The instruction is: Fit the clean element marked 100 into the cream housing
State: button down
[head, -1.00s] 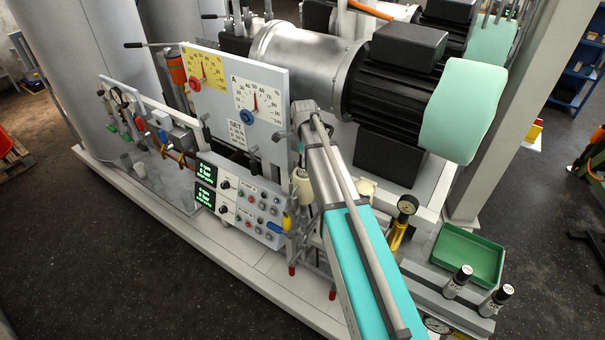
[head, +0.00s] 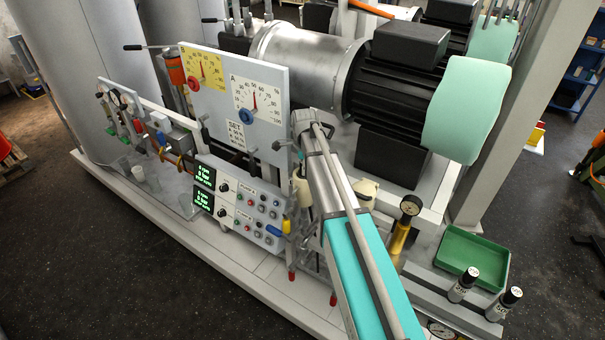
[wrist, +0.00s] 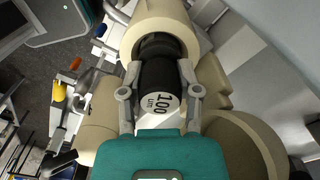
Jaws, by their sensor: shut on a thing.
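In the wrist view my gripper (wrist: 159,72) is shut on the sides of a black cylindrical element (wrist: 156,76). Its pale end face carries the mark 100 and faces the camera. The cream housing (wrist: 126,38) is a round, open-mouthed body just beyond the fingertips. The element's far, ribbed end lines up with the dark mouth and overlaps it; I cannot tell how deep it sits. In the head view my arm hides the gripper and the element. A cream body (head: 366,190) shows just right of the arm.
Other cream rounded bodies (wrist: 247,145) lie close on both sides of my gripper. A green tray (head: 472,256) stands at right, with two dark, pale-banded cylinders (head: 463,284) (head: 503,303) in front.

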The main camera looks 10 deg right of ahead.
jog(key=shift+f, duration=0.45)
jog(key=shift+f+b, duration=0.1)
jog(key=shift+b, duration=0.2)
jog(key=shift+c, duration=1.5)
grip_release()
jog(key=shift+r, duration=0.25)
notch_tip(320, 180, up, 12)
jog(key=p, duration=1.2)
jog(key=shift+s+f, duration=0.1)
